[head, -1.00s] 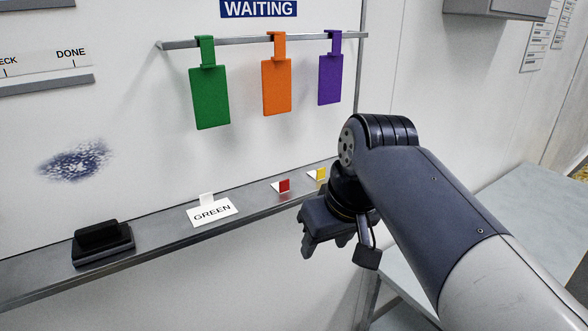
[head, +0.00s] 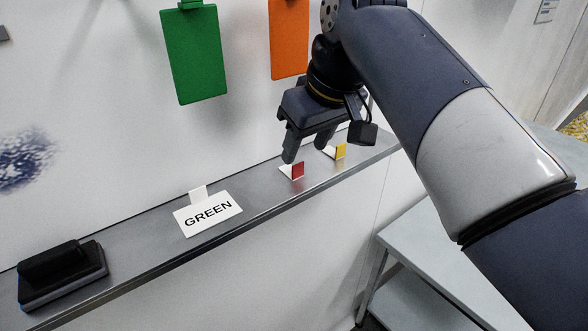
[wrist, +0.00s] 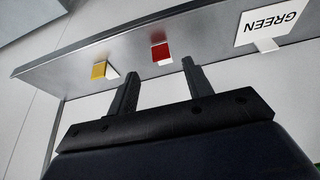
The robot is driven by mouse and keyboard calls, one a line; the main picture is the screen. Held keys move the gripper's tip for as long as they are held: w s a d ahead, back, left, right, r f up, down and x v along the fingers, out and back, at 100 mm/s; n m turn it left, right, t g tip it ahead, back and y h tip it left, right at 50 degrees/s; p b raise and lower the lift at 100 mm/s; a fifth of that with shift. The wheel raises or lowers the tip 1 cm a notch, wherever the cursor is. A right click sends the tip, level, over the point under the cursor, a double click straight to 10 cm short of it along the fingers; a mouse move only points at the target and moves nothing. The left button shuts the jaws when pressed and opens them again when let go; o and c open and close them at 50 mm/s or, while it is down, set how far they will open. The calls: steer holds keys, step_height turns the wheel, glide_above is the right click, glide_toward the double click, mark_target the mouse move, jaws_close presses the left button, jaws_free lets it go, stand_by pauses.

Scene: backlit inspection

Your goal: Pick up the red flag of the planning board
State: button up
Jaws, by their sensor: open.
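The red flag (head: 297,171) is a small red square on a white folded base, standing on the grey metal ledge (head: 250,205) of the white board. My gripper (head: 307,154) is just above and behind it in the head view, fingers pointing down, open and empty. In the wrist view the red flag (wrist: 161,52) lies beyond the fingertips, between their lines, and the gripper (wrist: 160,72) does not touch it. The yellow flag (head: 340,151) stands on the ledge to the right of the red one.
A white GREEN card (head: 208,213) stands left of the red flag. A black eraser (head: 62,272) lies at the ledge's left. Green (head: 195,55) and orange (head: 289,38) tags hang above. A grey table (head: 450,255) stands at right.

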mark_target(299, 165)
steer(key=x, duration=0.5)
steer(key=shift+s+f+p, duration=0.1)
steer(key=shift+s+p, duration=0.1)
steer(key=shift+p, duration=0.1)
steer(key=c, duration=0.9)
steer(key=shift+o, duration=0.2)
